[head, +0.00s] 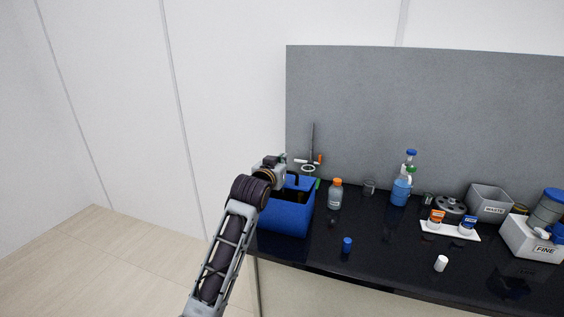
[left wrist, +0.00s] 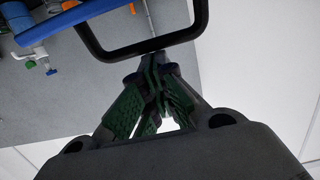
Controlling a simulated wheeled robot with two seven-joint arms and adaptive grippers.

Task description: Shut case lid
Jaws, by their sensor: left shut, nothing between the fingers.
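The blue case (head: 285,220) stands at the left end of the dark bench in the head view. Its dark inside shows from above, so it is open. Its lid is hard to make out behind my arm. My left gripper (head: 281,163) is over the back of the case. In the left wrist view its green-padded fingers (left wrist: 154,65) are shut with nothing between them. A black loop handle (left wrist: 140,47) passes close by the fingertips; I cannot tell whether they touch. A blue edge (left wrist: 50,23) shows at the upper left there. My right gripper is out of view.
An orange-capped bottle (head: 335,194) stands just right of the case. A blue-capped vial (head: 347,244) and a white one (head: 441,263) stand nearer the front edge. A blue bottle (head: 401,190), grey bin (head: 489,203) and white box (head: 530,240) are farther right. A grey panel (head: 430,110) rises behind.

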